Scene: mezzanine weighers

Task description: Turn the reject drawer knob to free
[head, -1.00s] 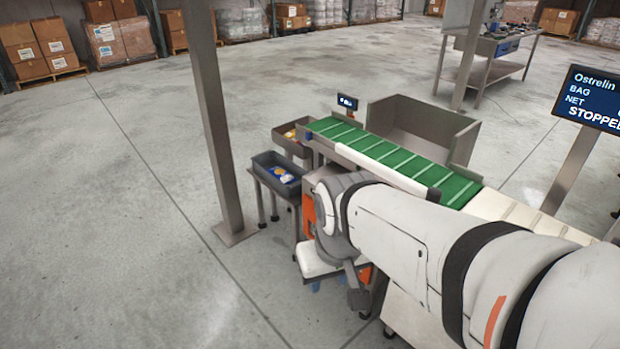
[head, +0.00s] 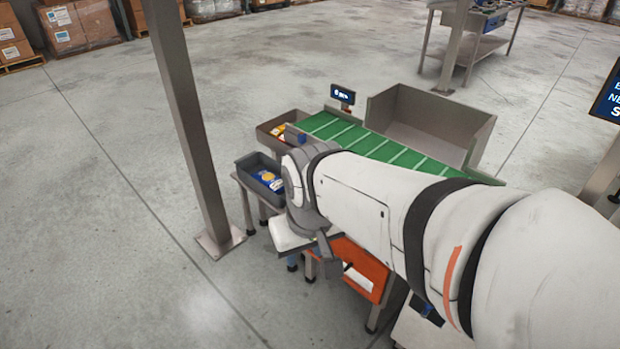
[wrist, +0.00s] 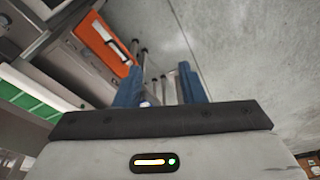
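The orange drawer front (head: 362,268) shows below the conveyor in the head view, with a white strip on it, partly hidden by my arm. In the wrist view the orange front (wrist: 104,44) is tilted at upper left, with a pale bar and small dark details on it. I cannot tell which detail is the knob or how it is turned. My gripper (wrist: 160,68) has two blue fingers set well apart with nothing held between them. It is apart from the orange front, to its right in the wrist view. In the head view its fingers are mostly hidden.
A green conveyor (head: 400,157) runs behind my arm, beside an open grey bin (head: 432,122). The floor at left is clear.

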